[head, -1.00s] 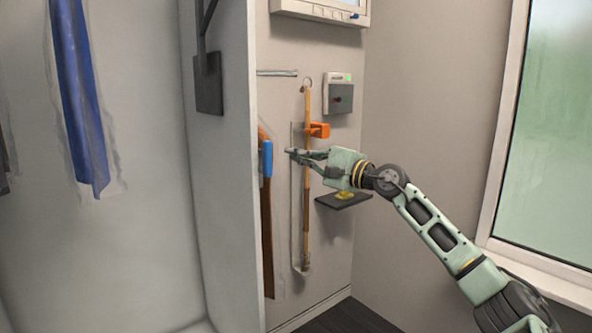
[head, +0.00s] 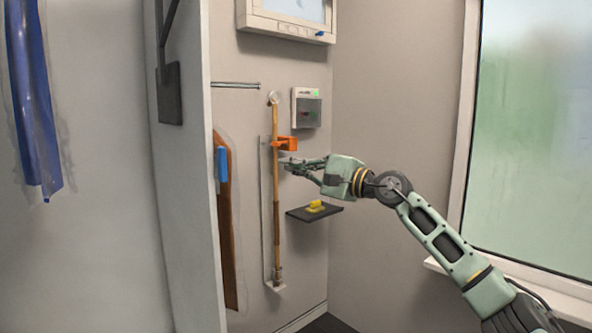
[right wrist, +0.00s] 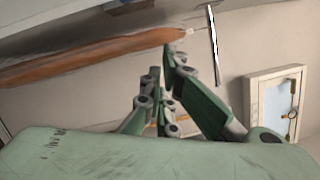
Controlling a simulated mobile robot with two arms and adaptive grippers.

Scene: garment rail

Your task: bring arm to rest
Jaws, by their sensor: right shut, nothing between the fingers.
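My right gripper (head: 286,163) is shut and empty, in front of the back wall in the head view. Its tips appear just right of a thin wooden pole (head: 276,200), below the orange clip (head: 286,143); I cannot tell the exact gap in depth. The pole stands upright along a pale wall bracket. In the right wrist view, the fingers (right wrist: 165,62) point away from the camera with nothing held between them. My right arm reaches in from the lower right. My left gripper is not in view.
A small dark shelf (head: 318,213) with a yellow item sits below the gripper. A grey box (head: 306,108) and screen (head: 290,17) are above. A window (head: 535,140) is at right.

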